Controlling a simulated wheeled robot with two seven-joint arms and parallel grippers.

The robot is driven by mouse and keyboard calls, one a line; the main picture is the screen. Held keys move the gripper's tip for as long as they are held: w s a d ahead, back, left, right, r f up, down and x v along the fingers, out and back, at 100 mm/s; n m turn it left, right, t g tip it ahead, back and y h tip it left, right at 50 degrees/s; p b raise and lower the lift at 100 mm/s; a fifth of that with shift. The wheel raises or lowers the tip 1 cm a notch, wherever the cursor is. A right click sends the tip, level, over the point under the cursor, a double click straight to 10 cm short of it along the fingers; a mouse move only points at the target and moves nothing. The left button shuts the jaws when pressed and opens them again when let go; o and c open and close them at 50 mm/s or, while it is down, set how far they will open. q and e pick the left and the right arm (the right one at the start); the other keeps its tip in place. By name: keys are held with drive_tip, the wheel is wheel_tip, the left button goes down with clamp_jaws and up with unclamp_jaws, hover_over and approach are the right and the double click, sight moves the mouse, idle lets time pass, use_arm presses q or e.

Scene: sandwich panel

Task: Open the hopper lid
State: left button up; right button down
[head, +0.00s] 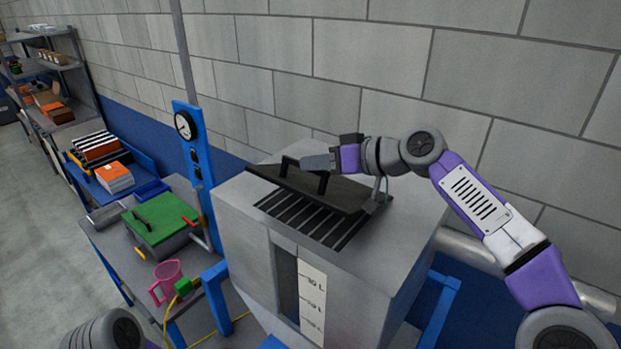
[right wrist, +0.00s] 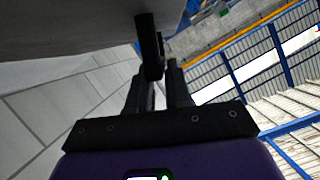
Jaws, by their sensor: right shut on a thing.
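The hopper lid (head: 345,193) is a dark flat panel on top of the grey hopper (head: 375,255). It is tilted, its near edge raised above the black slotted grate (head: 305,218), part of which shows below it. A black bar handle (head: 323,182) stands on the lid. My right gripper (head: 308,162) is shut on this handle, reaching in from the right. In the right wrist view the dark handle (right wrist: 149,45) meets the fingertips, and the exact contact is partly hidden. My left gripper is out of view.
A grey block wall stands close behind the hopper. A thin grey post (head: 377,192) stands at the lid's right side. A blue gauge post (head: 192,165) stands beside the hopper.

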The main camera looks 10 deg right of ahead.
drive_tip(key=shift+m+g+y, duration=0.3)
drive_tip(key=shift+m+y, duration=0.2)
drive_tip(key=shift+m, duration=0.4)
drive_tip(key=shift+w+d+r, duration=0.6)
drive_tip(key=shift+w+r, duration=0.05)
drive_tip(key=shift+r, duration=0.2)
drive_tip(key=shift+w+d+r, duration=0.6)
drive_tip(key=shift+r, duration=0.2)
